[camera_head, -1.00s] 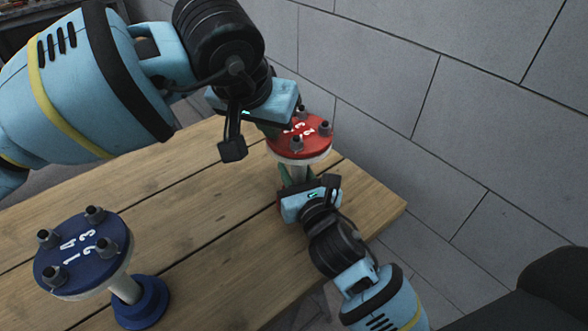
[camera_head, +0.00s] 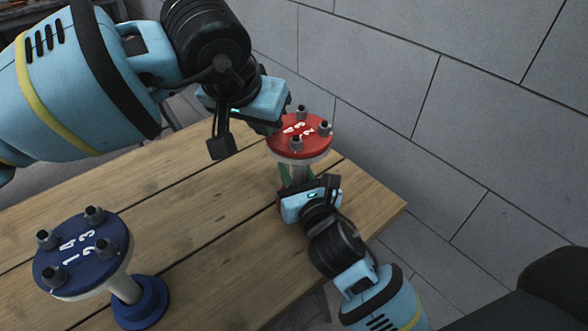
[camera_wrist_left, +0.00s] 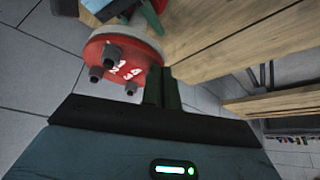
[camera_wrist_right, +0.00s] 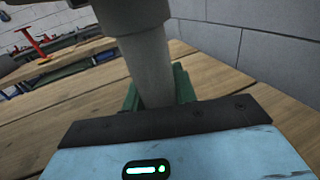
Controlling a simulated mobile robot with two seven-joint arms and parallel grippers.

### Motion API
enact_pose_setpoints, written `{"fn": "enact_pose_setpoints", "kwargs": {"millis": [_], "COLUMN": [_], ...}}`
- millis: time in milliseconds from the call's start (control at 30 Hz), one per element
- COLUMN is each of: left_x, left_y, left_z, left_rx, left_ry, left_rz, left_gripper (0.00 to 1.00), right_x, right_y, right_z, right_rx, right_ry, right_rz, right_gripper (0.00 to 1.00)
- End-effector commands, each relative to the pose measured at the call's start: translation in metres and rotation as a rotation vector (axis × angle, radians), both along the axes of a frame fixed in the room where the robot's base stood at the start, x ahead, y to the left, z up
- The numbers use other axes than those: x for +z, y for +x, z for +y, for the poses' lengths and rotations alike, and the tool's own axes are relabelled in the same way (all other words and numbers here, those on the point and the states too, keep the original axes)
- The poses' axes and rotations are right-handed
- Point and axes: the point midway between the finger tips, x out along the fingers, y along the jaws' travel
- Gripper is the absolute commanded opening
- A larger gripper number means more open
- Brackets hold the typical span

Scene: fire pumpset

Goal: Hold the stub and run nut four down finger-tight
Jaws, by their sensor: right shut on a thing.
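The red flange (camera_head: 290,149) tops a pale upright stub (camera_head: 298,173) at the table's far right corner. It bears white numbers and dark nuts on studs; three show in the head view, the left part being hidden by my left gripper. My right gripper (camera_head: 291,186) is shut on the stub below the flange; its green fingers flank the grey pipe (camera_wrist_right: 150,70) in the right wrist view. My left gripper (camera_head: 268,127) is at the flange's left edge. Its green fingers (camera_wrist_left: 162,88) are close together beside the red flange (camera_wrist_left: 120,62); whether a nut is between them is hidden.
A blue flange (camera_head: 82,252) with several nuts and white numbers stands on a blue base (camera_head: 143,303) at the table's front left. The wooden table (camera_head: 215,210) is bare between the two stands. A grey block wall (camera_head: 400,90) rises behind the table.

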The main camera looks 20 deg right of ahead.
Motion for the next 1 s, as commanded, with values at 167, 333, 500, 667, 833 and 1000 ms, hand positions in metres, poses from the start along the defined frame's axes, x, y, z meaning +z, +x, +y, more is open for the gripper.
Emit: {"fn": "enact_pose_setpoints", "kwargs": {"millis": [167, 333, 500, 667, 833, 1000], "left_x": [0.0005, 0.0006, 0.0008, 0.0007, 0.0006, 0.0069], "left_y": [0.0027, 0.0027, 0.0015, -0.0021, -0.0033, -0.0034], "left_z": [0.0011, 0.0011, 0.0028, 0.0067, 0.0072, 0.0067], "left_rx": [0.004, 0.005, 0.005, 0.004, 0.003, 0.002], "left_ry": [-0.002, -0.003, -0.003, -0.002, -0.002, -0.002], "left_rz": [-0.004, -0.004, -0.004, -0.003, -0.001, -0.002], "left_gripper": [0.00, 0.00, 0.00, 0.00, 0.00, 0.00], "right_x": [-0.0005, -0.0006, -0.0007, -0.0008, -0.0010, -0.0010], "right_y": [-0.0009, -0.0010, -0.0010, -0.0009, -0.0006, -0.0004], "right_z": [0.0018, 0.0020, 0.0021, 0.0017, 0.0014, 0.0011], "right_rx": [0.004, 0.005, 0.005, 0.004, 0.003, 0.002], "right_ry": [-0.002, -0.002, -0.001, 0.000, 0.001, 0.001], "right_rz": [0.000, 0.000, 0.000, 0.001, 0.002, 0.002], "right_gripper": [0.00, 0.00, 0.00, 0.00, 0.00, 0.00]}}
